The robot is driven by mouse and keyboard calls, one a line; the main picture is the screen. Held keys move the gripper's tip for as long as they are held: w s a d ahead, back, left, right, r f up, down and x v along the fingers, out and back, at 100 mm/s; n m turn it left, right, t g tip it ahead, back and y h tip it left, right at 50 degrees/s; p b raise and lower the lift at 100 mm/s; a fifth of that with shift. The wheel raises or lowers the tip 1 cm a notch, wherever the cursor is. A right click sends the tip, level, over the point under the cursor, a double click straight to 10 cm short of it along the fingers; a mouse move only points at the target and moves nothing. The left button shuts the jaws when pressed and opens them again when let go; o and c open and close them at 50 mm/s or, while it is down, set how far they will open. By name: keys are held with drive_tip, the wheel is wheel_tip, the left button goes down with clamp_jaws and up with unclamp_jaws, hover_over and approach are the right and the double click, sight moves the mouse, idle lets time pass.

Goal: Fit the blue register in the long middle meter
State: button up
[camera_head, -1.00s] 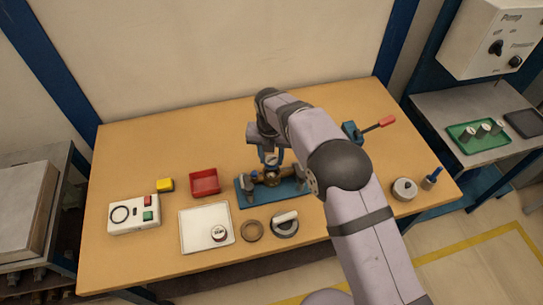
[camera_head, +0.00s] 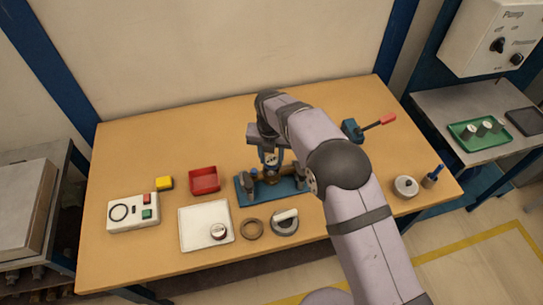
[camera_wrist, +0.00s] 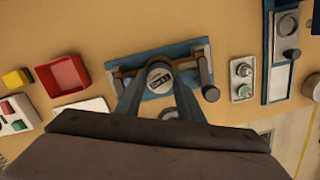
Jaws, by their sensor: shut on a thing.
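My gripper (camera_wrist: 160,88) is shut on the blue register (camera_wrist: 160,76), whose round white dial with a dark band faces up between the fingers in the wrist view. In the head view my gripper (camera_head: 271,161) is over the middle of the blue test bench (camera_head: 243,193). The brass meter (camera_wrist: 128,72) lies lengthwise on that bench, with its middle hidden under the register and fingers. I cannot tell whether the register touches the meter.
A white tray (camera_head: 192,240) holds another register (camera_head: 219,231). A red bin (camera_head: 204,180), a yellow block (camera_head: 165,184) and a control box (camera_head: 132,214) stand left. A ring (camera_head: 252,229) and a round tool (camera_head: 285,223) lie in front. Clamp posts (camera_wrist: 205,72) stand at the bench's right end.

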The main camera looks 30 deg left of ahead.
sight(271, 161)
drive_tip(key=shift+f+b, duration=0.75)
drive_tip(key=shift+f, duration=0.9)
idle(2.1)
drive_tip(key=o, duration=1.4)
drive_tip(key=shift+o, duration=0.2)
drive_tip(key=shift+r, duration=0.1)
drive_tip(key=shift+r+p, duration=2.4)
drive_tip(key=shift+r, duration=1.05)
